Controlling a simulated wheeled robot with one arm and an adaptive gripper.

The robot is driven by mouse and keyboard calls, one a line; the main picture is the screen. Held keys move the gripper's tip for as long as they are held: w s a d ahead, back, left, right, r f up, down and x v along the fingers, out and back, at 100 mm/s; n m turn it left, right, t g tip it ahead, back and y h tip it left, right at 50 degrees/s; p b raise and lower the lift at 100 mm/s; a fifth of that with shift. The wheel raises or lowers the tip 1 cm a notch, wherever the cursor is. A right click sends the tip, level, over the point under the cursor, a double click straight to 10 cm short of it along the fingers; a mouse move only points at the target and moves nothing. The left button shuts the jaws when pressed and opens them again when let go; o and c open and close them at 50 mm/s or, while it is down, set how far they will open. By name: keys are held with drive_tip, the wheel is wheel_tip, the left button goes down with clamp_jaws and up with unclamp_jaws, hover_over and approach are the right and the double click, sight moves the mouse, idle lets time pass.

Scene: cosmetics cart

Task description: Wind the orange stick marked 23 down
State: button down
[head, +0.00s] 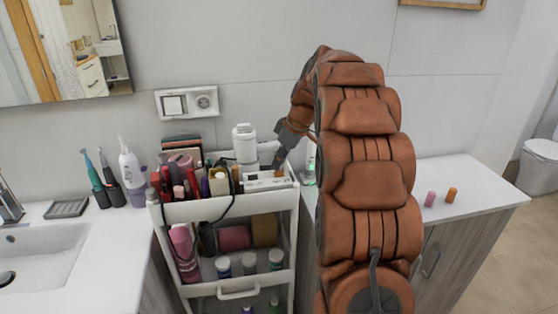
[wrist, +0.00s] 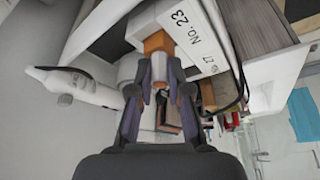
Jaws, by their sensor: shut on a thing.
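The orange stick (wrist: 158,42) shows in the wrist view at my fingertips, beside a white face with black print reading NO. 23 (wrist: 180,30). A second print on that face seems to read NO. 27. My gripper (wrist: 172,80) is shut on the orange stick, its two dark fingers close together. In the head view my gripper (head: 281,152) reaches down over the right part of the cart's top tray, at a small white holder (head: 265,181). The fingers hide part of the stick, and how far it is wound out cannot be told.
The white cart (head: 225,210) has a crowded top tray with bottles, tubes and a tall white container (head: 244,143). Small pink (head: 430,198) and orange (head: 451,195) cylinders stand on the right counter. A sink (head: 40,258) and toothbrushes are at the left.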

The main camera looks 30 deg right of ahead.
drive_tip(key=shift+f+b, duration=0.2)
drive_tip(key=shift+b, duration=0.8)
drive_tip(key=shift+r+m+b, duration=0.15)
drive_tip(key=shift+m+b, duration=0.3)
drive_tip(key=shift+m, duration=0.05)
drive_tip(key=c, duration=1.1)
unclamp_jaws()
drive_tip(key=shift+r, duration=0.1)
drive_tip(key=v, duration=1.2)
drive_tip(key=shift+a, duration=0.1)
